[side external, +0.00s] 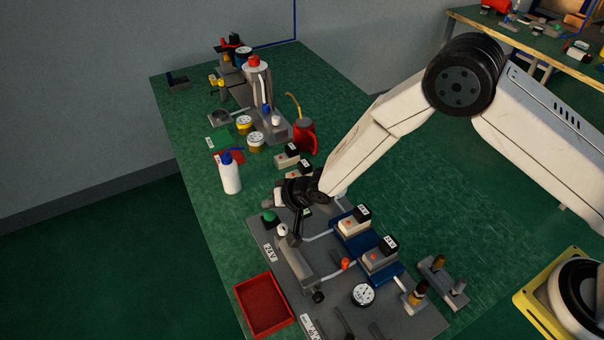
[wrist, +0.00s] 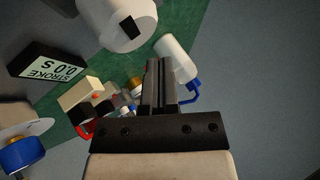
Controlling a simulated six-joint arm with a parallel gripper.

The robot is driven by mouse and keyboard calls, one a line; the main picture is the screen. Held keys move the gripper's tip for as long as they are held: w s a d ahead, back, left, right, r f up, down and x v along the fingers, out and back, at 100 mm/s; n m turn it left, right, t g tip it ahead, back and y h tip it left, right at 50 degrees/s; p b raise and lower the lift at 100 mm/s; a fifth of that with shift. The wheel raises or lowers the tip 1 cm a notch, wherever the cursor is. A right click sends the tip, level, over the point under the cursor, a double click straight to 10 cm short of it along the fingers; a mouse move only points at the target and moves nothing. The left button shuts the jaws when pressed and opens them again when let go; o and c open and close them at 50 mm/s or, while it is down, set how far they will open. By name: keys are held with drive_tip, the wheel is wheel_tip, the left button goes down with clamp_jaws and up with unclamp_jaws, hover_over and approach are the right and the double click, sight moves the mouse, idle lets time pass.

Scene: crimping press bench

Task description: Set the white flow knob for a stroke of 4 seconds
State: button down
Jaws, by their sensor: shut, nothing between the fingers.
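The white flow knob (wrist: 118,22) shows at the top of the wrist view as a pale cylinder with a black mark on its face. A black display (wrist: 48,68) beside it reads STROKE 0.0 S. My gripper (wrist: 155,65) is shut and empty, with the knob ahead and to the left of its fingertips, apparently apart from them. In the side view my gripper (side external: 298,238) points down over the grey press plate, close beside a small white knob (side external: 282,230). I cannot tell there whether they touch.
A white bottle (side external: 230,176) with a blue cap stands behind the grey plate (side external: 420,322). A red tray (side external: 264,305), a dial gauge (side external: 362,295) and blue-based units (side external: 355,240) crowd around it. A blue knob (wrist: 22,153) shows at the wrist view's lower left.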

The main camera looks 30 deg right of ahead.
sight(266, 213)
drive_tip(key=shift+f, duration=0.65)
drive_tip(key=shift+f, duration=0.95)
idle(2.9)
drive_tip(key=shift+r, duration=3.45)
